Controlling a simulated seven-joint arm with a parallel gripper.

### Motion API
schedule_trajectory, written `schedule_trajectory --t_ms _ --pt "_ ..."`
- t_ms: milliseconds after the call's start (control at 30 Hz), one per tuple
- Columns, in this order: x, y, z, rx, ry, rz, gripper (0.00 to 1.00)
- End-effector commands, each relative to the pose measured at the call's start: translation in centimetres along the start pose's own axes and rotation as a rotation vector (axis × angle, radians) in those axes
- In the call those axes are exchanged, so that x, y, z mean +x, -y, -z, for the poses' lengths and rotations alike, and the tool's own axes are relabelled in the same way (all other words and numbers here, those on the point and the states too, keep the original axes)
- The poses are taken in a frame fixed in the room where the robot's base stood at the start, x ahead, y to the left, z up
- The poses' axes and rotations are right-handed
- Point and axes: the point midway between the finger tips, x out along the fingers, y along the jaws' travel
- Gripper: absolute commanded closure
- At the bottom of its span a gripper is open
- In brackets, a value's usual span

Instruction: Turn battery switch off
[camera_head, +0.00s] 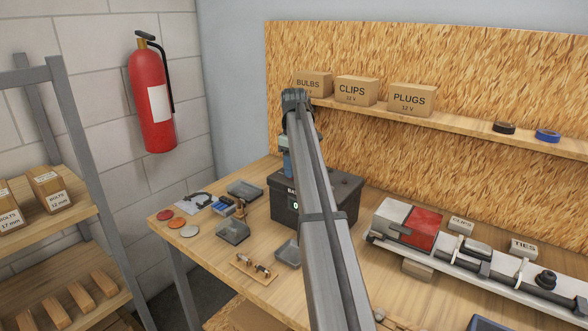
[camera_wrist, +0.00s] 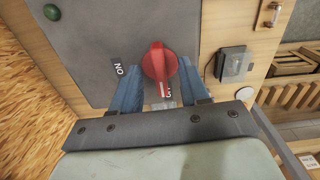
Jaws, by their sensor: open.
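In the wrist view, the red switch knob (camera_wrist: 157,62) sits on a grey panel (camera_wrist: 95,38), its ridge pointing roughly along the picture's vertical. An ON label (camera_wrist: 119,70) is to its left, and a second label below it is partly hidden. My gripper (camera_wrist: 161,66) is open, with one blue finger on each side of the knob's lower part. I cannot tell whether the fingers touch it. In the head view, my gripper (camera_head: 287,163) is at the left of the dark battery box (camera_head: 343,190); my arm hides part of the box, and the knob is not visible.
The wooden bench (camera_head: 215,265) holds small trays (camera_head: 233,231), discs (camera_head: 190,231) and a little rack (camera_head: 253,268) left of the box. A red-topped unit (camera_head: 424,228) and a metal beam (camera_head: 490,264) lie right. A shelf with cartons (camera_head: 356,91) is behind.

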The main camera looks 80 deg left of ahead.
Motion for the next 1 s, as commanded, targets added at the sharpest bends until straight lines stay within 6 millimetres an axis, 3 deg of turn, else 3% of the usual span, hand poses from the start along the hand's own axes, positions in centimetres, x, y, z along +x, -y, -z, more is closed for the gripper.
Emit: schedule_trajectory --t_ms 1000 --pt "-5.9 0.0 0.0 0.000 0.000 0.000 0.55"
